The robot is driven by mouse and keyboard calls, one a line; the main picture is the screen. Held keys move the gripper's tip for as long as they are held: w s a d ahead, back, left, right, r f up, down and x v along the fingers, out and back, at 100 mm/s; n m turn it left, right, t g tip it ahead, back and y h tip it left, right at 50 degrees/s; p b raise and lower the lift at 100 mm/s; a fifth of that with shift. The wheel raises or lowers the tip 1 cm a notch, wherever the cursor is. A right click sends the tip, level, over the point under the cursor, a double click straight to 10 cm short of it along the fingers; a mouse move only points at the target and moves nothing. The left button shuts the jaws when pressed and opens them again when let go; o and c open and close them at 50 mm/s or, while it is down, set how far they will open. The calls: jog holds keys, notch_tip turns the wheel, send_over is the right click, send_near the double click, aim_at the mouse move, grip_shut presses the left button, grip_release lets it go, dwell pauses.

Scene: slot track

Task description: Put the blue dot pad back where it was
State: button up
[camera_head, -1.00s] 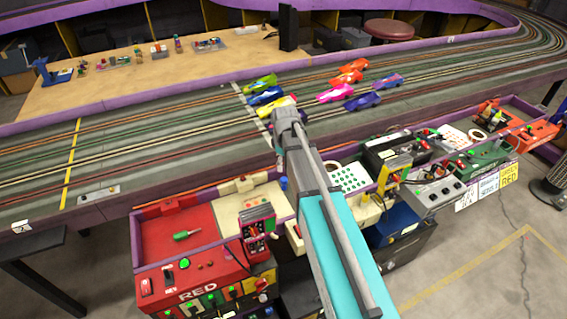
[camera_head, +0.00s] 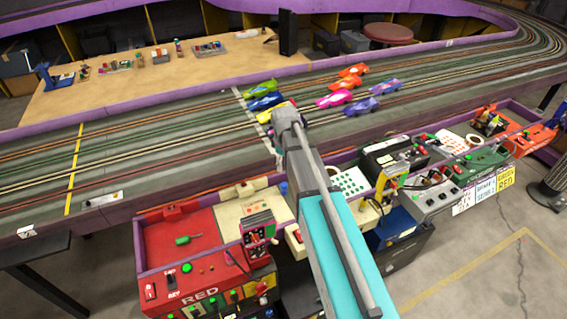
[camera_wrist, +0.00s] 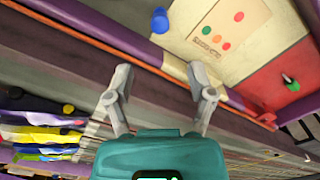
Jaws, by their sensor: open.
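I cannot make out a pad with blue dots in either view. A white sheet with green dots (camera_head: 350,180) lies in the trackside tray, right of my arm. A beige sheet with a few red, orange and green dots (camera_wrist: 238,30) lies on a cream panel in the wrist view. A small blue cylinder (camera_wrist: 160,20) stands near it, and shows in the head view (camera_head: 284,188) beside my arm. My gripper (camera_wrist: 160,82) is open and empty, its fingers apart over the purple track edge. In the head view, my arm hides part of the tray.
Several toy cars (camera_head: 350,83) sit on the track beyond my gripper. The track (camera_head: 150,135) to the left is mostly clear.

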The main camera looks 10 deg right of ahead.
jog(key=s+m, duration=0.9)
jog(key=s, duration=0.9)
jog(key=shift+a, duration=0.2)
jog(key=shift+s, duration=0.1)
